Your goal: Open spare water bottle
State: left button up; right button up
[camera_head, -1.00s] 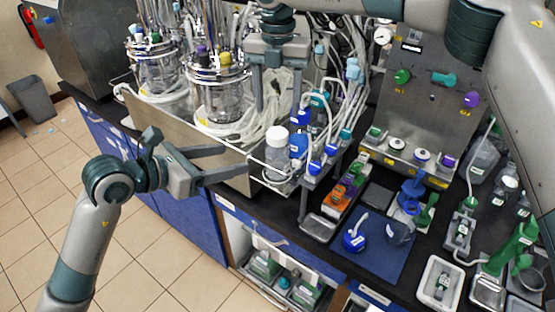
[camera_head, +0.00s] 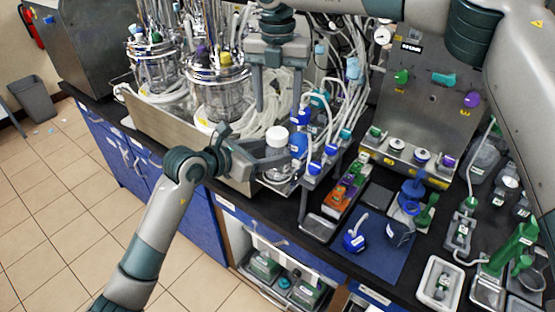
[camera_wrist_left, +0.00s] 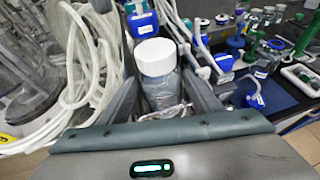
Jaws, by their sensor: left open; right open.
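The spare water bottle (camera_head: 277,150) is clear with a white cap and stands upright at the bench's front edge, beside a rack of blue-capped bottles. In the left wrist view the bottle (camera_wrist_left: 160,80) stands between the two fingers of my left gripper (camera_wrist_left: 163,100). In the head view my left gripper (camera_head: 280,158) reaches the bottle from the left, its fingers open around the body below the cap. Contact cannot be told. My right gripper (camera_head: 272,102) hangs above and behind the bottle, pointing down, open and empty.
Glass bioreactor vessels (camera_head: 218,88) with looped white tubing stand in a metal tray behind. Blue-capped bottles (camera_head: 299,140) are close on the right. A blue mat (camera_head: 375,262) with small parts lies further right. Open floor (camera_head: 60,220) is at left.

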aim_at(277, 132)
pick_arm(q)
jog(key=shift+w+d, duration=0.1)
jog(key=shift+d, duration=0.05)
jog(key=shift+c, duration=0.5)
grip_shut()
pick_arm(e)
jog(key=m, duration=0.6)
jog(key=shift+s+a, duration=0.15)
jog(key=shift+a, duration=0.05)
jog(key=m, duration=0.7)
jog(key=shift+d+m, duration=0.25)
jog(key=shift+m, duration=0.05)
jog(key=shift+f, duration=0.1)
jog(key=shift+f, duration=3.9)
